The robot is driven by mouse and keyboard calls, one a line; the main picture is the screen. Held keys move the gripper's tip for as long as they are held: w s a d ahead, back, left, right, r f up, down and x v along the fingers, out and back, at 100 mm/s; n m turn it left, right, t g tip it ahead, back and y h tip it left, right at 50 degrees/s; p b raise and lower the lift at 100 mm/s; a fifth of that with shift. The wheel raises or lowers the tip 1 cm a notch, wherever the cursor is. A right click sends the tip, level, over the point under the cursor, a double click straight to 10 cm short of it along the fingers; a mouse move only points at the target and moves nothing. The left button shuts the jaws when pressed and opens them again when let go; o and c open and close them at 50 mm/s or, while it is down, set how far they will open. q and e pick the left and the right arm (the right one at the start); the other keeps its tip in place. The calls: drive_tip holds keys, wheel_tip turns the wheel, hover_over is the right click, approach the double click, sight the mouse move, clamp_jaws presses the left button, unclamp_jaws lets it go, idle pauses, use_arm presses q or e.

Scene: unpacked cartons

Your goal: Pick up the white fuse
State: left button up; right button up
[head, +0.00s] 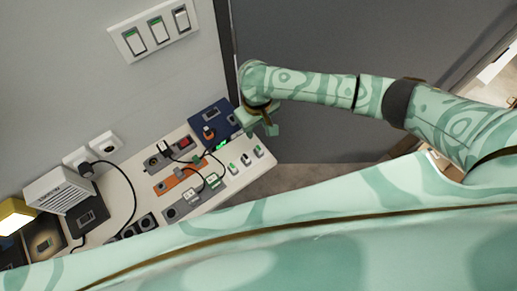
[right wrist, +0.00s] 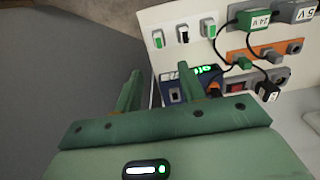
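No part is clearly recognisable as the white fuse. Three small white pieces with green or dark faces stand in a row at the panel's right end; the middle one (head: 246,160) also shows in the right wrist view (right wrist: 183,35). I cannot tell whether one of them is the fuse. My right gripper (head: 271,123) is beside the blue unit (head: 205,118), at the panel's far right corner. In the right wrist view its two fingers (right wrist: 160,88) are apart with nothing visibly held between them. The blue unit (right wrist: 173,94) partly shows just beyond them. My left gripper is out of view.
The white panel (head: 122,205) carries cables, sockets and an orange strip (head: 180,181). A white vented box (head: 58,188) and a lit yellow lamp (head: 14,214) stand at left. A wall switch plate (head: 154,30) is above. Grey floor or surface lies right of the panel.

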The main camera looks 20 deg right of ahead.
drive_tip(key=b, duration=0.3)
hover_over(259, 148)
drive_tip(key=f, duration=0.7)
drive_tip(key=shift+w+a+f, duration=0.15)
drive_tip(key=shift+w+f, duration=0.05)
drive_tip(key=shift+f, duration=0.2)
wheel_tip(259, 148, down, 5)
drive_tip(key=shift+s+f+b, duration=0.1)
drive_tip(key=shift+b, duration=0.95)
clamp_jaws()
